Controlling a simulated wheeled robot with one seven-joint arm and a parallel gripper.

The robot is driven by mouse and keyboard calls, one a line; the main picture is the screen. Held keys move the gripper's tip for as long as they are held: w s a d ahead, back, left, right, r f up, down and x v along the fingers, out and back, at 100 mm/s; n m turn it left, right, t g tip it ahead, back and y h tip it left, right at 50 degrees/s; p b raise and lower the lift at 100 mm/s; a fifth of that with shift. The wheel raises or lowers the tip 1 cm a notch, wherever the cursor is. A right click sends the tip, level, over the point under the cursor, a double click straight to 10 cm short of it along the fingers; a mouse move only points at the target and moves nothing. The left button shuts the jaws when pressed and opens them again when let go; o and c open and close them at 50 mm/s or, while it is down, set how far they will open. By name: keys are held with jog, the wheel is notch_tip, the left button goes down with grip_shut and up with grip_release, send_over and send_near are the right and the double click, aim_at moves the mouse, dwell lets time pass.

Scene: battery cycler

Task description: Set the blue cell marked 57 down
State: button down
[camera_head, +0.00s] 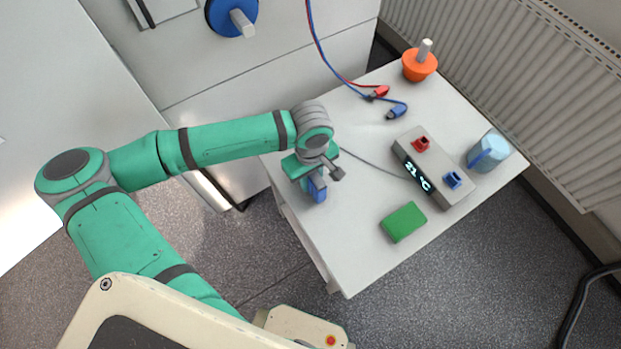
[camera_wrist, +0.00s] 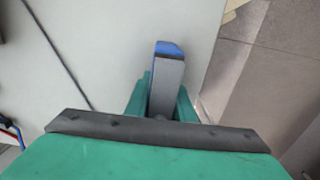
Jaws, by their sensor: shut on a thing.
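The blue cell (camera_head: 317,188) is in my gripper (camera_head: 314,176), near the left edge of the white table (camera_head: 345,262). In the wrist view the cell (camera_wrist: 168,75) shows a blue end and a grey face between the green fingers of my gripper (camera_wrist: 161,97). My gripper is shut on it. The marking 57 cannot be read in either view. Whether the cell touches the table top cannot be told.
A green block (camera_head: 403,222) lies toward the front of the table. A grey device (camera_head: 433,167) with a lit display, red and blue sockets stands right of centre. A blue-handled cup (camera_head: 488,151), an orange knobbed thing (camera_head: 419,64) and red and blue clips (camera_head: 396,111) are farther off.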

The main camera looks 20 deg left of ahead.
jog(key=shift+f, duration=0.2)
jog(key=shift+f, duration=0.1)
jog(key=c, duration=1.5)
grip_release()
